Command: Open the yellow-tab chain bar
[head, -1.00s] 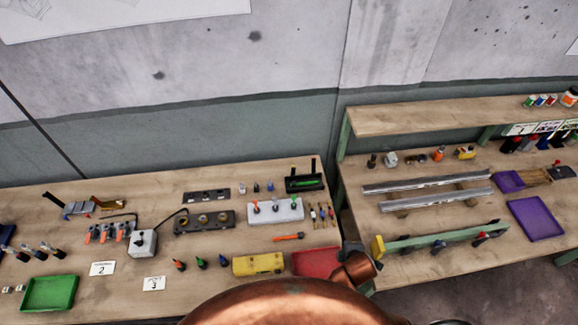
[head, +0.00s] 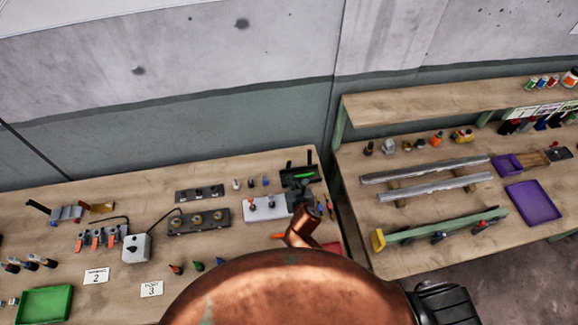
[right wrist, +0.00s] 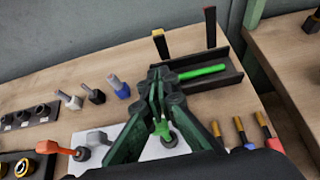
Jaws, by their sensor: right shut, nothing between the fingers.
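A long green bar (head: 450,225) with a yellow block (head: 378,240) at its left end lies on the right bench. My right gripper (head: 302,188) is over the left bench, well left of that bar. In the right wrist view its green fingers (right wrist: 160,78) are together and empty, in front of a white block (right wrist: 120,158) with coloured levers. A green lever (right wrist: 163,128) shows between the finger links. My left gripper is out of view.
A black tray (right wrist: 230,75) with a green rod and two upright posts stands just beyond the gripper. A gap separates the two benches. Grey rails (head: 435,188) and a purple tray (head: 533,203) are on the right bench.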

